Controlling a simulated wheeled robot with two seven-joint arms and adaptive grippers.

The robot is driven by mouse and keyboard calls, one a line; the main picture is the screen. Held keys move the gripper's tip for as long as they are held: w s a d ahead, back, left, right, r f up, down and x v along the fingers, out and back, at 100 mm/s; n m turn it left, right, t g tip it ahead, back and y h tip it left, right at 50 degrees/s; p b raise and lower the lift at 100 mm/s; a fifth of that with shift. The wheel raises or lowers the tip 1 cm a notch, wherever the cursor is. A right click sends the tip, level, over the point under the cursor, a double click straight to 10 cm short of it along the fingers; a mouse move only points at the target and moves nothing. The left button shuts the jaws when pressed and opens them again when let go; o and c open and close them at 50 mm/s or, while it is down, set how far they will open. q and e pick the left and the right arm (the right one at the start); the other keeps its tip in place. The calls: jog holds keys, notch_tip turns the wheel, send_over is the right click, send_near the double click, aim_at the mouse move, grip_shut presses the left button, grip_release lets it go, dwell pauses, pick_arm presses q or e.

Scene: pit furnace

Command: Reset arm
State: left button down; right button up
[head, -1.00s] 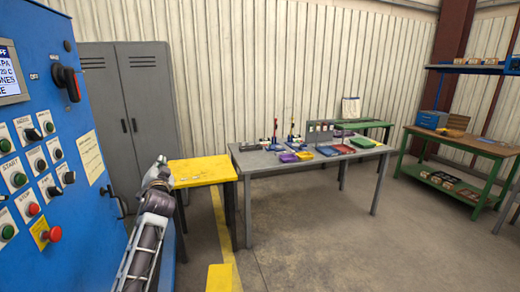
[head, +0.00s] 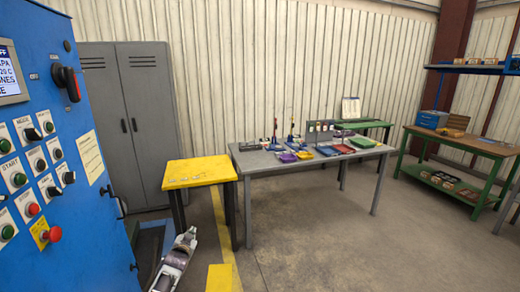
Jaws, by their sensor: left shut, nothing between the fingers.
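My left gripper (head: 187,238) shows low in the head view, left of centre. It is shut and empty. It hangs over the floor, in front of the yellow-topped table and to the right of the blue control cabinet (head: 85,155), touching neither as far as I can see. My left arm comes up from the bottom edge behind it. My right gripper is not in view.
The cabinet carries several buttons, switches and a red knob. A small yellow-topped table (head: 200,173) stands ahead, beside a grey table (head: 258,165) with coloured trays and tools. A grey locker (head: 145,115) stands behind. The floor (head: 310,240) at centre right is clear.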

pick_arm(q)
jog(key=s+d+f+n+g, duration=0.1)
jog(key=s+f+g, duration=0.1)
jog(key=s+f, duration=0.9)
jog(key=s+f+g+h, duration=0.1)
jog(key=s+f+g, duration=0.2)
jog(key=s+f, duration=0.8)
jog(key=s+d+f+n+g, duration=0.15)
jog(key=s+f, duration=0.35)
jog(key=f, duration=1.2)
jog(key=s+f+g, duration=0.2)
jog(key=s+f, duration=0.3)
jog(key=s, duration=1)
jog(key=s+d+f+g, duration=0.1)
jog(key=s+f, duration=0.4)
jog(key=s, duration=1)
jog(key=s+f+g, duration=0.4)
jog(key=s+f, duration=0.1)
jog(key=s, duration=1.1)
jog(key=shift+d+m, duration=0.2)
jog(key=shift+m, duration=0.15)
jog(key=shift+s+f, duration=0.1)
jog(key=shift+s, duration=0.15)
